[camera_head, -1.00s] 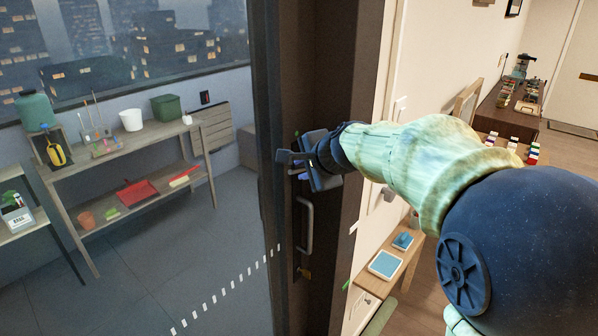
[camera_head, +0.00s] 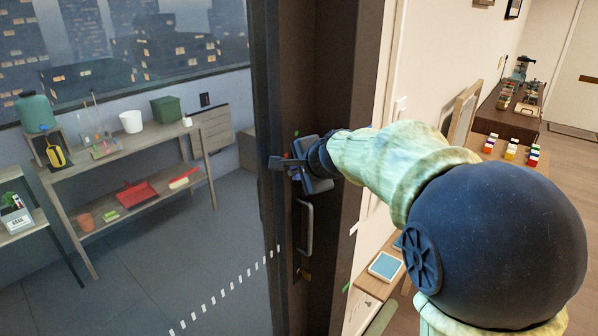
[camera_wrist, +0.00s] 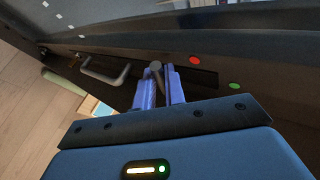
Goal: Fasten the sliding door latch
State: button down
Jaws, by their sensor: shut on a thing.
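The sliding door (camera_head: 275,60) is a dark-framed glass panel on the left, standing by the dark jamb. The latch has a short dark knob or lever (camera_wrist: 156,70), seen in the wrist view between the two blue-violet fingers of my gripper (camera_wrist: 160,85). My gripper is shut on it. In the head view my gripper (camera_head: 287,165) is at the door's edge, above the grey pull handle (camera_head: 307,228), and hides most of the latch. A red dot (camera_wrist: 194,60) and a green dot (camera_wrist: 235,86) mark the dark surface beside the knob.
The pull handle also shows in the wrist view (camera_wrist: 105,74), left of the fingers. A wooden shelf (camera_head: 130,150) with pots stands behind the glass. A bench with a blue tile (camera_head: 385,265) is right of the jamb. Wooden floor (camera_head: 420,315) lies at right.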

jog(key=t+b, duration=0.1)
jog(key=f+n+t+h+b, duration=0.1)
jog(key=b, duration=0.1)
jog(key=shift+s+f, duration=0.15)
jog(key=shift+f, duration=0.1)
jog(key=c, duration=1.8)
grip_release()
jog(key=shift+o, duration=0.2)
